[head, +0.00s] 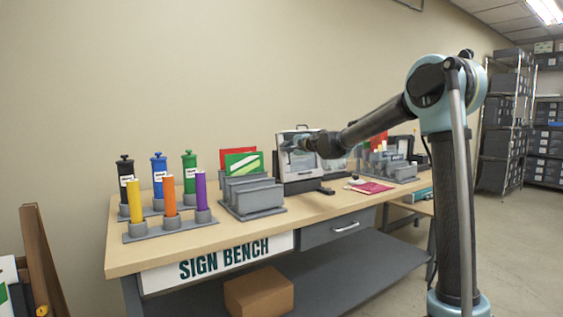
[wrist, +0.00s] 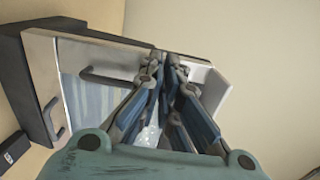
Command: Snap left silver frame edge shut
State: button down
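The silver frame (head: 286,175) stands upright at the back middle of the bench, with a dark handle on top. In the wrist view the silver frame (wrist: 42,75) shows tilted, with a pale blue streaked panel inside. One dark handle (wrist: 50,118) is on its left edge and another (wrist: 98,74) on the edge along the top of the picture. My gripper (wrist: 167,72) is over the frame, its fingertips close together with no object visible between them. In the head view my gripper (head: 308,143) is in front of the frame's upper right part. Contact with the frame cannot be told.
A grey rack (head: 252,199) with green and red sheets stands left of the frame. Further left are colored tubes (head: 170,196) and bottles (head: 158,168). A magenta sheet (head: 372,187) lies right of the frame. A grey sorter (head: 398,170) stands at the right end.

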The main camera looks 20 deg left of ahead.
jog(key=v, duration=0.9)
jog(key=shift+s+a, duration=0.3)
jog(key=shift+s, duration=0.05)
dwell(0.6)
jog(key=s+d+f+n+g+h, duration=0.1)
jog(key=s+d+f+n, duration=0.1)
jog(key=s+d+f, duration=0.45)
jog(key=s+d+f+n+g+h, duration=0.15)
jog(key=s+d, duration=0.25)
jog(key=d, duration=0.5)
jog(key=s+d+f+n+g+h, duration=0.1)
jog(key=s+d+f+n+h, duration=0.1)
jog(key=s+d+f, duration=0.4)
jog(key=s+d+f+n+g+h, duration=0.1)
jog(key=s+d+f+g+h, duration=0.1)
jog(key=s+d+f, duration=0.8)
jog(key=s+d+f+n+g+h, duration=0.2)
jog(key=s+d+f+h, duration=0.3)
jog(key=s+d+f, duration=0.6)
jog(key=s+d, duration=0.4)
jog(key=s, duration=0.1)
jog(key=shift+d+f+g, duration=0.25)
jog(key=shift+f+g, duration=0.1)
